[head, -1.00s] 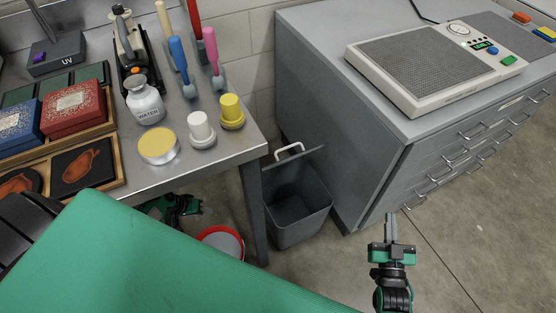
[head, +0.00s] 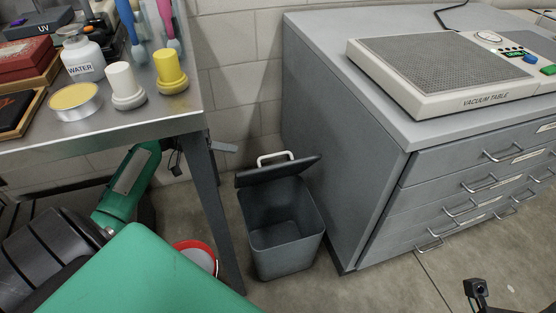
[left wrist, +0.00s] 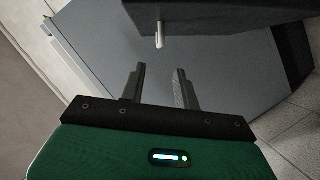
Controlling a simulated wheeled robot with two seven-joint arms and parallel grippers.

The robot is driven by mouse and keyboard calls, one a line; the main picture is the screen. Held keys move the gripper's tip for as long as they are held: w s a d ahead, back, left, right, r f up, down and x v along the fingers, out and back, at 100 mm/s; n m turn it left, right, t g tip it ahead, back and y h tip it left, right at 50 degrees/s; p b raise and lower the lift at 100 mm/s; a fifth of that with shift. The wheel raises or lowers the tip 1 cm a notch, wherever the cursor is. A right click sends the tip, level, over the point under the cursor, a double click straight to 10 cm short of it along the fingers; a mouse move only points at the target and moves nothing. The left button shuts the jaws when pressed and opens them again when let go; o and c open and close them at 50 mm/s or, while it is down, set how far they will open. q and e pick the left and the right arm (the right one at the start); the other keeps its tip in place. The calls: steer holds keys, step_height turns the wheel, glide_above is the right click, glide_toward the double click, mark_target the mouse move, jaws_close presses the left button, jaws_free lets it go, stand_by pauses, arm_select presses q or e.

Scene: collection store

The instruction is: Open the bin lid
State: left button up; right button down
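The grey bin (head: 283,255) stands on the floor between the table leg and the cabinet. Its dark lid (head: 300,166) is raised at the back, so the inside shows. A white handle (head: 275,158) sits on the lid's far side. My left gripper (head: 222,146) reaches under the table from the left, its tip showing past the table leg, left of the handle. In the left wrist view its two fingers (left wrist: 160,87) are apart with nothing between them; the handle's end (left wrist: 159,35) is ahead, under the dark lid (left wrist: 215,18). My right gripper's fingers are out of view.
The steel table (head: 130,128) with bottles and jars overhangs my left arm, and its leg (head: 212,210) is close. A grey drawer cabinet (head: 340,150) stands right of the bin. A red-rimmed bucket (head: 200,254) is left of it. Floor in front of the cabinet is clear.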

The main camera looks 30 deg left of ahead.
mark_target(270, 156)
arm_select(q)
steer(key=b+x, duration=0.2)
steer(key=x, duration=1)
steer(key=shift+w+d+f, duration=0.15)
steer(key=shift+d, duration=0.15)
jaws_close()
